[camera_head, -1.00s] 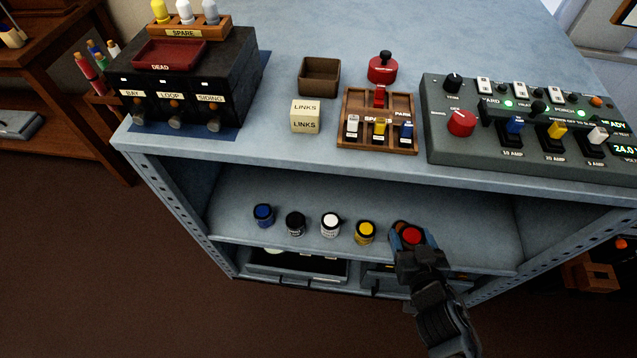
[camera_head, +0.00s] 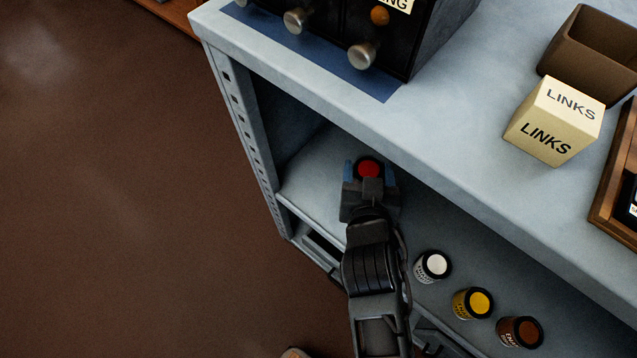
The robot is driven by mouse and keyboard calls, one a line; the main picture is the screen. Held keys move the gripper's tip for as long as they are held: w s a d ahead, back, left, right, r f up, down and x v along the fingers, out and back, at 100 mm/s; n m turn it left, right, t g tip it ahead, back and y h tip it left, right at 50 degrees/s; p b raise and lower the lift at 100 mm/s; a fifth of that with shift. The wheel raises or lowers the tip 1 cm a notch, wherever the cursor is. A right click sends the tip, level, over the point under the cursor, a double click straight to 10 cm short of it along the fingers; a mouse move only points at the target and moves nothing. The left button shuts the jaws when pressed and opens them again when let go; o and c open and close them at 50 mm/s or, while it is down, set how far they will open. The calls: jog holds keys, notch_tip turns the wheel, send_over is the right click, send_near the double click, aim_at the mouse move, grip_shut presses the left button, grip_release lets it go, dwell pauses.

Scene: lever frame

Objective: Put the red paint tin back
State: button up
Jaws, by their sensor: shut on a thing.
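The red paint tin (camera_head: 368,168) is between the blue-tipped fingers of my gripper (camera_head: 369,177), which is shut on it. Its red lid faces up and its sides are mostly hidden by the fingers. The gripper is over the left part of the shelf (camera_head: 312,178) under the bench top. I cannot tell whether the tin touches the shelf. A white tin (camera_head: 432,266), a yellow tin (camera_head: 473,303) and a brown tin (camera_head: 520,331) stand in a row to the right of my arm. The blue and black tins do not show; my gripper and arm may cover them.
The bench top's front edge (camera_head: 330,105) runs just above and behind the gripper. A perforated upright (camera_head: 238,125) bounds the shelf on the left. On top stand a black box with knobs (camera_head: 420,40), a LINKS block (camera_head: 553,122) and a brown open box (camera_head: 590,50).

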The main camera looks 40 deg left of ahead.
jog(key=s+a+f+b, duration=0.1)
jog(key=a+f, duration=0.1)
jog(key=a, duration=0.1)
jog(key=a+f+b, duration=0.1)
jog(key=a+f, duration=0.1)
jog(key=a, duration=0.2)
jog(key=s+a+f+b, duration=0.1)
jog(key=a+f, duration=0.1)
jog(key=a, duration=0.2)
jog(key=shift+s+f+b, duration=0.35)
jog(key=shift+b, duration=0.05)
jog(key=shift+f+b, duration=0.6)
jog(key=shift+f, duration=1.4)
jog(key=shift+f+b, duration=0.2)
jog(key=shift+b, duration=0.1)
jog(key=o, duration=1.2)
jog(key=shift+r+p, duration=0.2)
jog(key=shift+p, duration=0.1)
jog(key=p+v, duration=0.1)
jog(key=v, duration=1.1)
jog(key=shift+f, duration=0.1)
